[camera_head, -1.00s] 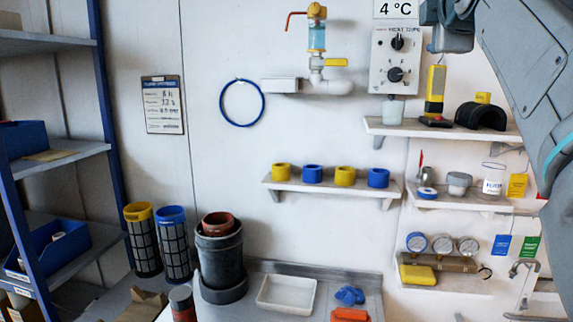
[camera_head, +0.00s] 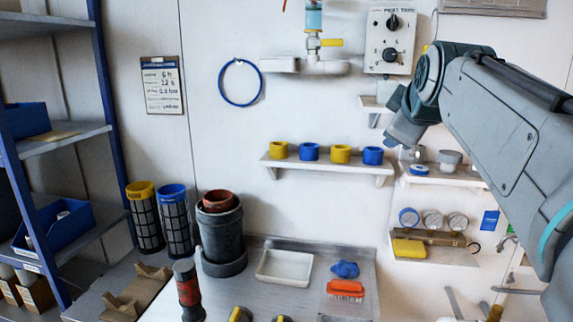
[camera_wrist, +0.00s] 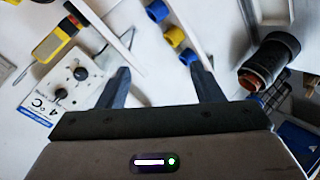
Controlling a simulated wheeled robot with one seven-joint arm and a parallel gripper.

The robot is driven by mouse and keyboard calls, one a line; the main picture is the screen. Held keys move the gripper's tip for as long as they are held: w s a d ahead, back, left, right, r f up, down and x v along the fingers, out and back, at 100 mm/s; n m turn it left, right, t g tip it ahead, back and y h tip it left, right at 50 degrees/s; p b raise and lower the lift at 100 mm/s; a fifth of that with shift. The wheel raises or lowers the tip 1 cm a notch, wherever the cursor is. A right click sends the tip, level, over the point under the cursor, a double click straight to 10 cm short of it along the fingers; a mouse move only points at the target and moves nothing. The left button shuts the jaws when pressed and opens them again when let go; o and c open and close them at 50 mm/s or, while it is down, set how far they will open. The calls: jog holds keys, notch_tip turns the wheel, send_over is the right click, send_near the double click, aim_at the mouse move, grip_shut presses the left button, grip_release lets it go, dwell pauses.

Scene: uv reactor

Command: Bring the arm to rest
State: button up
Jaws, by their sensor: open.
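My gripper (camera_wrist: 161,72) shows in the wrist view with its two dark fingers spread apart and nothing between them. In the head view my grey arm comes in from the right, and its end, with my gripper (camera_head: 403,128), hangs in front of the wall shelves. It is right of the four-ring shelf (camera_head: 330,167) and below the control box. The fingers are hard to make out there. The arm hides part of the right shelves.
The control box (camera_head: 390,40) with two knobs is on the wall; it also shows in the wrist view (camera_wrist: 72,80). Below are a black pot (camera_head: 220,240), a white tray (camera_head: 284,267) and an orange brush (camera_head: 345,289). A blue-posted rack (camera_head: 112,110) stands left.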

jog(key=s+a+f+m+g, duration=0.2)
jog(key=s+f, duration=0.5)
jog(key=f, duration=0.5)
jog(key=s+a+f+m+g+y, duration=0.1)
jog(key=s+a+f+m+g, duration=0.1)
jog(key=s+f+m+g, duration=0.2)
jog(key=s+a+f+m+g, duration=0.2)
jog(key=s+f, duration=0.8)
jog(key=f, duration=0.9)
jog(key=shift+s+f+m+g+y, duration=0.2)
jog(key=shift+f+m+g+y, duration=0.1)
jog(key=shift+m+g, duration=0.75)
jog(key=shift+t, duration=0.25)
